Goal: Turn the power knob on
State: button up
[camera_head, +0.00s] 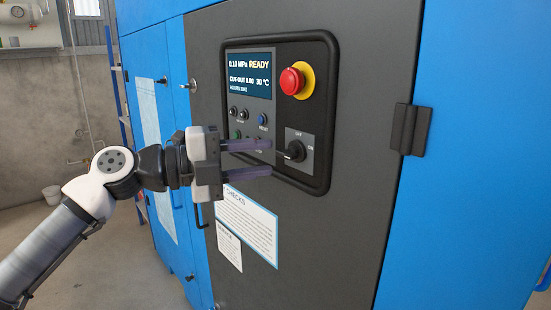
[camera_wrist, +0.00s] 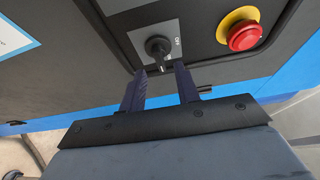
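The power knob (camera_head: 295,151) is a black rotary knob on a grey plate at the lower right of the control panel, with OFF marked above it and ON to its right. In the wrist view the knob (camera_wrist: 158,48) sits just beyond the fingertips, its pointer end lying toward the gap between them. My gripper (camera_head: 272,158) is open, its two purple fingers one above the other, reaching toward the knob from the left. In the wrist view my gripper (camera_wrist: 160,72) has nothing between its fingers. I cannot tell whether a fingertip touches the knob.
A red emergency button (camera_head: 292,81) on a yellow ring sits above the knob. A display (camera_head: 249,74) reads READY, with several small buttons below it. Paper notices (camera_head: 248,225) are on the door below. A black hinge (camera_head: 411,129) sticks out at right.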

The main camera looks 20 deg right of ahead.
jog(key=a, duration=0.9)
jog(key=shift+w+a+b, duration=0.15)
jog(key=shift+a+b, duration=0.1)
jog(key=shift+b, duration=0.1)
